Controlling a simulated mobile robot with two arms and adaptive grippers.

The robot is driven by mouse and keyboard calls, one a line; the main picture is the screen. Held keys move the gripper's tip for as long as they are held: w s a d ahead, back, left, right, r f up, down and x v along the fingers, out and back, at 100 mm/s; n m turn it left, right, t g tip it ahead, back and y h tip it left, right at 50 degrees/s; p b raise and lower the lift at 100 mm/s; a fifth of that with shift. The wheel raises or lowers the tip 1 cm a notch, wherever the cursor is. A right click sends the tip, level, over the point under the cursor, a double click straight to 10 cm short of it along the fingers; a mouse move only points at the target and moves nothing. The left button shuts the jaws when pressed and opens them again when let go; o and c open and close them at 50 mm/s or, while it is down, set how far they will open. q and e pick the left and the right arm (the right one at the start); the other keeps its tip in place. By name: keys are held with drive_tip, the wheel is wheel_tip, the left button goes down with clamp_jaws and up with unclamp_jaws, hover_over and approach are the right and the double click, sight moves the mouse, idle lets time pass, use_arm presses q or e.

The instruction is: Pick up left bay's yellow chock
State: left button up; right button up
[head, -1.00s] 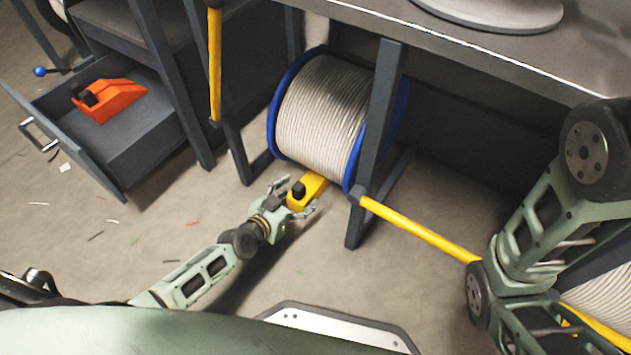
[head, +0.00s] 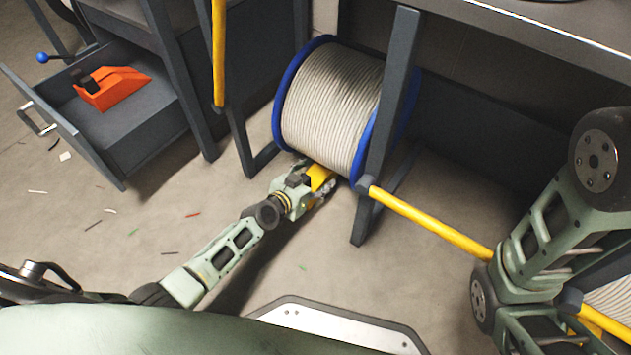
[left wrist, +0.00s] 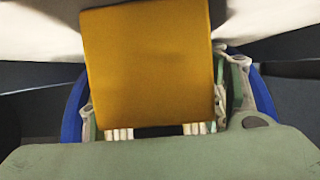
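The yellow chock (head: 319,176) lies on the floor against the front of the cable reel (head: 328,115), partly hidden by my left gripper. My left gripper (head: 315,181) is low over it, with one finger on each side of the chock. The fingers look spread, and I see no clear grip. In the left wrist view the chock (left wrist: 148,65) fills the middle, very close, between the fingers. Whether the fingers touch its sides is hard to tell. My right arm shows at the right of the head view, but its gripper is out of view.
The blue-rimmed reel stands under a bench between dark legs (head: 388,125). A yellow bar (head: 430,225) runs rightward from it. Small scraps lie on the otherwise clear floor at left.

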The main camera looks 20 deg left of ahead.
use_arm(q)
drive_tip(key=shift+r, duration=0.1)
drive_tip(key=c, duration=1.3)
drive_tip(key=shift+w+r, duration=0.1)
drive_tip(key=shift+r, duration=0.15)
